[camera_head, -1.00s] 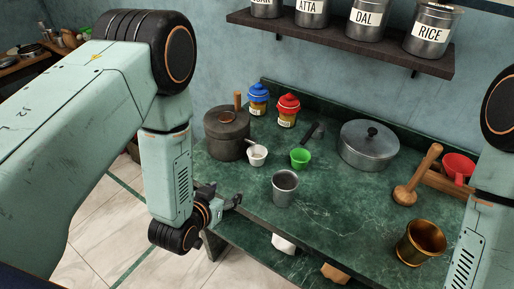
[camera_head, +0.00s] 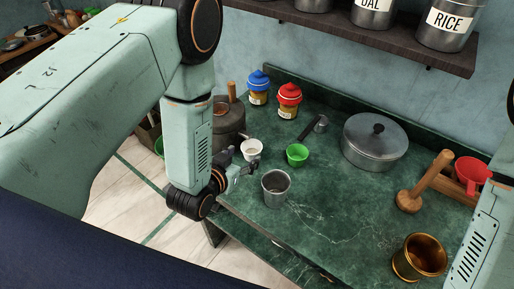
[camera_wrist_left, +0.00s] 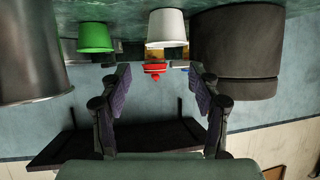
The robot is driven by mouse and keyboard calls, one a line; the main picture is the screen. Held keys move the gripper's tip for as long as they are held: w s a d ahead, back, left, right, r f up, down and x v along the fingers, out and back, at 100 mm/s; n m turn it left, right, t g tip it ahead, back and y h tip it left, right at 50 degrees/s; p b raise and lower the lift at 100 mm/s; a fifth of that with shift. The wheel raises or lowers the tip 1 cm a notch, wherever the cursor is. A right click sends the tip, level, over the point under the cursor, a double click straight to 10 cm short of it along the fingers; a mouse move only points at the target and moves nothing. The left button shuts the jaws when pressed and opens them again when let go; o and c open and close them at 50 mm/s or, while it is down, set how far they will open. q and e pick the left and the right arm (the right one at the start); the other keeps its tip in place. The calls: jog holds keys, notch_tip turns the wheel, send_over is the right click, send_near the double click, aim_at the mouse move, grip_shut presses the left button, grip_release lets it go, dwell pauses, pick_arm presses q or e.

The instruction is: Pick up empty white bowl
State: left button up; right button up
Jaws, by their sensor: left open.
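The small white bowl (camera_head: 251,149), cup-shaped, stands on the green marble counter (camera_head: 322,215) between a dark pot and a green cup. My left gripper (camera_head: 241,164) is in front of the bowl, at the counter's left front edge. In the left wrist view, which is upside down, the white bowl (camera_wrist_left: 166,30) lies beyond the two spread fingers, roughly centred between them. That left gripper (camera_wrist_left: 160,82) is open and empty, apart from the bowl. My right arm shows at the right edge; its gripper is out of view.
A green cup (camera_head: 297,155) and a metal cup (camera_head: 276,188) stand close right of the bowl; the dark pot (camera_head: 229,119) is left. Behind are blue-lidded (camera_head: 258,87) and red-lidded jars (camera_head: 288,101). A lidded pot (camera_head: 375,143) and brass pot (camera_head: 419,258) stand farther right.

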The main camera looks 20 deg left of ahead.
aim_at(250, 147)
pick_arm(q)
jog(key=shift+w+a+f, duration=0.2)
jog(key=shift+w+f, duration=0.05)
jog(key=shift+w, duration=0.15)
jog(key=shift+w+a+f, duration=0.65)
jog(key=shift+w, duration=0.05)
jog(key=w+d, duration=0.1)
jog(key=w+f, duration=0.1)
jog(key=shift+w+d+f, duration=0.2)
jog(key=shift+w+d, duration=0.35)
jog(key=shift+w, duration=0.1)
jog(key=shift+w+f, duration=0.1)
jog(key=shift+f, duration=0.05)
jog(key=shift+w+a+f, duration=0.2)
jog(key=shift+a, duration=0.4)
jog(key=shift+d+r, duration=0.1)
jog(key=shift+d, duration=0.4)
jog(key=c, duration=0.5)
jog(key=shift+c, duration=0.5)
jog(key=shift+a, duration=0.35)
jog(key=shift+c, duration=0.3)
pick_arm(e)
jog(key=shift+s+a+r, duration=0.1)
jog(key=shift+a+r, duration=0.2)
jog(key=shift+a, duration=0.35)
